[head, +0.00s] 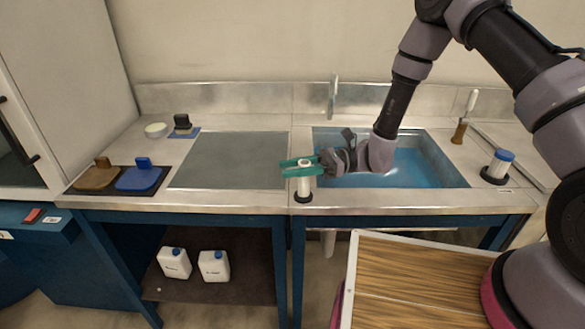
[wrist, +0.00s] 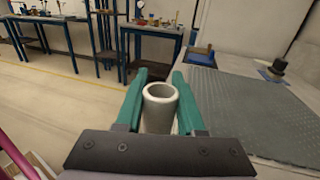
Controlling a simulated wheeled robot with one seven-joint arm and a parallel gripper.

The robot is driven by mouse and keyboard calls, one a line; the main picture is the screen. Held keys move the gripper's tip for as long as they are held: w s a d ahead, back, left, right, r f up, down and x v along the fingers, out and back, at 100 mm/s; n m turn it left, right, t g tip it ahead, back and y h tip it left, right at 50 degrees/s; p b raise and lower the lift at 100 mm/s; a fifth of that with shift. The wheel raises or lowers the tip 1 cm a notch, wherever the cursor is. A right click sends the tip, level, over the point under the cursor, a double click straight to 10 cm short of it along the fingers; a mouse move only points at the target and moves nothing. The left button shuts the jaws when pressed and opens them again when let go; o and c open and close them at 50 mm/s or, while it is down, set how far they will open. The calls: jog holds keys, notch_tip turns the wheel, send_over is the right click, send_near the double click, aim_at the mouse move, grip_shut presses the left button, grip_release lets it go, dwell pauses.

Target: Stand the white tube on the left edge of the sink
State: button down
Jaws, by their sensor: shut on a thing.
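The white tube (head: 304,184) is upright at the left edge of the sink (head: 455,178). Its lower end meets a black ring (head: 303,198) on the steel rim; whether its weight rests there I cannot tell. My gripper (head: 287,168) reaches in from the right, low over the basin, with its green fingers shut around the tube's upper part. In the wrist view, the tube's open round top (wrist: 160,91) shows between the two fingers of my gripper (wrist: 159,80). The tube's lower part is hidden there.
The faucet (head: 332,100) rises behind the basin. The grey mat (head: 230,160) left of the tube is clear. Blue and brown items (head: 138,178) lie farther left.

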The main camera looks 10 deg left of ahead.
jog(key=shift+f, duration=0.1)
jog(key=c, duration=0.5)
grip_release()
jog(key=v, duration=1.2)
jog(key=d+r+n+t+h, duration=0.2)
jog(key=d+r+n+h, duration=0.15)
jog(key=d+r, duration=0.4)
jog(key=d+r+n+t+h, duration=0.2)
jog(key=d+r+n+h, duration=0.15)
jog(key=r, duration=0.65)
jog(key=s+d+r+t+h, duration=0.2)
jog(key=s+d+r+t, duration=0.1)
jog(key=d+r+t, duration=0.1)
jog(key=s+d+r+t+h, duration=0.2)
jog(key=s+d+r+t, duration=0.1)
jog(key=d+r, duration=0.4)
jog(key=s+d+r+n+t+h, duration=0.1)
jog(key=s+d+r+t+h, duration=0.1)
jog(key=d+r+t, duration=0.3)
jog(key=shift+s+d+r+h, duration=0.15)
jog(key=shift+d, duration=0.3)
jog(key=shift+s+d+r+h, duration=0.1)
jog(key=shift+s+d+r, duration=0.1)
jog(key=shift+d, duration=0.3)
jog(key=shift+s+d+r+h, duration=0.15)
jog(key=shift+d, duration=0.3)
